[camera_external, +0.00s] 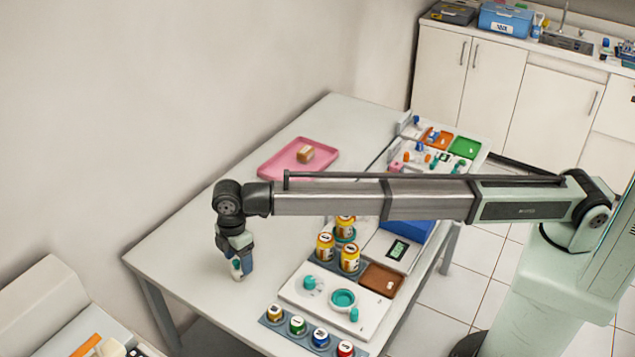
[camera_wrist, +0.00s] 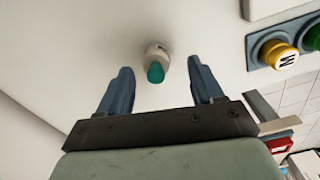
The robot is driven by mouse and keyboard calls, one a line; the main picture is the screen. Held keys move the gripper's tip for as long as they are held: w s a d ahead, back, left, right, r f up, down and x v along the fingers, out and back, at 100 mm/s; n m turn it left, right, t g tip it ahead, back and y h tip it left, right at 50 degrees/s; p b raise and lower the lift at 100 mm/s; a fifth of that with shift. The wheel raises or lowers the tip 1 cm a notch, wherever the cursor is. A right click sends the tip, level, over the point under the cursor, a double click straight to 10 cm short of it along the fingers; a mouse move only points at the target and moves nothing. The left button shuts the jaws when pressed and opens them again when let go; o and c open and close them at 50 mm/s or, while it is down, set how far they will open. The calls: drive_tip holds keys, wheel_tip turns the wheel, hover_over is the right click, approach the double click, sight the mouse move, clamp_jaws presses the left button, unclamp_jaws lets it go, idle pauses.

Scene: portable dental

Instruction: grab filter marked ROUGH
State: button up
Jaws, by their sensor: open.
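No label reading ROUGH is legible, so I cannot tell which item is that filter. A small white item with a teal end (camera_wrist: 156,72) is on the table in the wrist view. It appears between and slightly beyond the fingertips of my open gripper (camera_wrist: 163,78), with visible gaps on both sides. My gripper (camera_external: 241,270) points down over the left part of the table. A rack (camera_external: 264,321) at the front holds yellow (camera_external: 275,313), green (camera_external: 298,324), blue (camera_external: 320,337) and red (camera_external: 345,348) round pieces with marked white tops. The yellow one also shows in the wrist view (camera_wrist: 279,54), its marking unclear.
Yellow jars (camera_external: 350,258) stand right of my gripper, behind a white board (camera_external: 318,299) with teal parts. A pink tray (camera_external: 275,165) with a brown block (camera_external: 305,153) lies further back. The table (camera_external: 185,253) left of my gripper is clear.

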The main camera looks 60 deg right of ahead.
sight(237, 261)
drive_tip(key=f, duration=0.4)
drive_tip(key=shift+w+f, duration=0.2)
drive_tip(key=shift+w, duration=0.05)
drive_tip(key=c, duration=1.1)
